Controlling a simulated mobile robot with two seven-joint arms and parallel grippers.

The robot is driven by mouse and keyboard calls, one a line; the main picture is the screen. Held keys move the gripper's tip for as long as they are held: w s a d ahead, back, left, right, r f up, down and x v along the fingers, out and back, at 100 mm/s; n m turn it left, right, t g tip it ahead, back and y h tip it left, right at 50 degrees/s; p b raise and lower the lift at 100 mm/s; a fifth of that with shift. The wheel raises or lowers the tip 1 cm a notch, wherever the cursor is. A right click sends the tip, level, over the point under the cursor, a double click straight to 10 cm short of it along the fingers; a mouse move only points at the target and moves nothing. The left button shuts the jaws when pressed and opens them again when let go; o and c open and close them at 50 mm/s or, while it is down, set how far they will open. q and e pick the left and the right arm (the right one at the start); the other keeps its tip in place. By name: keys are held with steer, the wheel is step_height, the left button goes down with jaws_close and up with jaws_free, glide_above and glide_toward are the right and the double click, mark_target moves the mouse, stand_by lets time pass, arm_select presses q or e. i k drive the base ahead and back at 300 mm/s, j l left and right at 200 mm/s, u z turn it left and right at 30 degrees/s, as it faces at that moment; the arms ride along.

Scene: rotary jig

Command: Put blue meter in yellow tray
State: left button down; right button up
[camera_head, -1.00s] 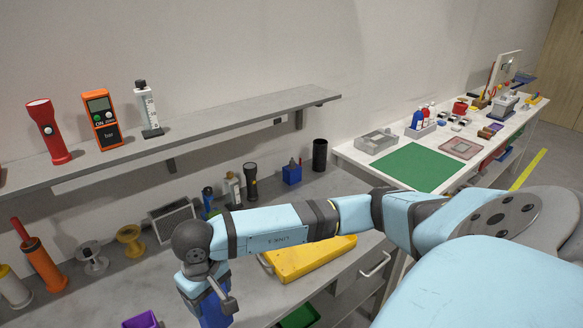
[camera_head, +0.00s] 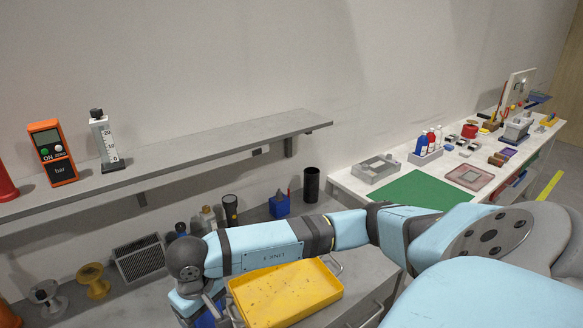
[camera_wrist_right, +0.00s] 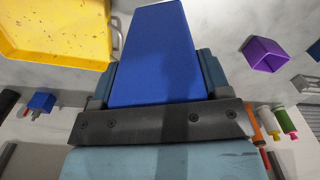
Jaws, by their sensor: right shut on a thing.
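The blue meter (camera_wrist_right: 155,55) is held in my right gripper (camera_wrist_right: 158,82), with a finger on each side of it in the right wrist view. In the head view, only a bit of its blue body (camera_head: 205,319) shows below my right wrist at the bottom edge. The yellow tray (camera_head: 334,290) lies on the grey bench, just right of the wrist and partly behind my forearm. Its inside looks empty where it shows. The tray also appears at the upper left of the right wrist view (camera_wrist_right: 60,58), beside the meter. My left gripper is out of view.
A purple bin (camera_wrist_right: 265,55) stands on the bench. A blue box (camera_head: 279,206), a black cup (camera_head: 311,185) and a grey vent box (camera_head: 140,258) stand at the back. Above is a wall shelf (camera_head: 220,143) bearing an orange meter (camera_head: 52,153).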

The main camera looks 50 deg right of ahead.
mark_target(307, 284)
steer(key=l+u, duration=0.1)
steer(key=l, duration=0.65)
steer(key=k+l+u, duration=0.1)
steer(key=l, duration=0.65)
steer(key=l+u, duration=0.1)
steer(key=l, duration=0.6)
steer(key=k, duration=0.05)
